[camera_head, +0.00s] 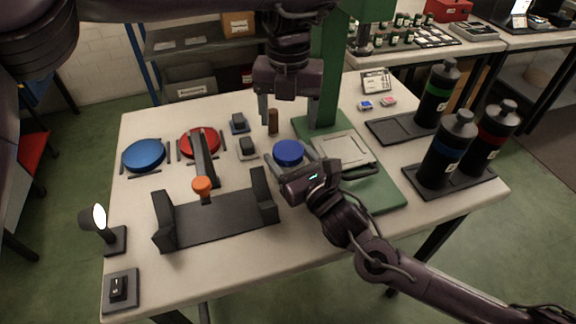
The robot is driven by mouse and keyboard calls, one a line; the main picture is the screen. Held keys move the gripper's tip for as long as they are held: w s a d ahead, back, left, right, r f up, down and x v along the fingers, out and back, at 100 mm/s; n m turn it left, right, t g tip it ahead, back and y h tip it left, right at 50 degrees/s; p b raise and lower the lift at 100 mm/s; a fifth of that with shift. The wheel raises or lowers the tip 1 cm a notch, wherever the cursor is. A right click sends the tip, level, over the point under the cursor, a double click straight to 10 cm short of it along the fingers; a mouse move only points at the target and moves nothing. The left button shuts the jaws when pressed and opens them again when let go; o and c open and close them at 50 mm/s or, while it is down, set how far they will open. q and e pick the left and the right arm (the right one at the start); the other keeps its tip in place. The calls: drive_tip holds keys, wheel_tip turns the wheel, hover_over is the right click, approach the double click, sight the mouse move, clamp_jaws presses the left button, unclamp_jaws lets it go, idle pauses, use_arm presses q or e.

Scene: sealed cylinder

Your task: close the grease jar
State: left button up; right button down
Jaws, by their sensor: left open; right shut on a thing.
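A round piece with a dark blue top (288,152) stands at the left edge of the green press base. It looks like the grease jar with a blue lid; how tightly the lid sits cannot be told. My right gripper (290,176) reaches in low from the right, just in front of it, and is shut on what appears to be the jar's body; its fingertips are mostly hidden. My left gripper (290,108) points down above and behind the blue top, open and empty, its fingers spread apart. A blue disc (143,155) and a red disc (200,140) lie at the left between small dark posts.
A green press column (328,70) stands behind the jar. A small brown cylinder (273,122) is close to my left gripper's left finger. A dark cradle (215,216) with an orange-knobbed lever (202,184) fills the front left. Dark bottles (447,150) stand on trays at right.

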sight(287, 149)
use_arm(q)
drive_tip(key=m, duration=0.3)
drive_tip(key=shift+r+m, duration=0.3)
drive_tip(key=shift+m, duration=0.1)
drive_tip(key=shift+f, duration=4.05)
drive_tip(key=c, duration=0.8)
drive_tip(key=shift+a, duration=0.1)
drive_tip(key=shift+c, duration=0.2)
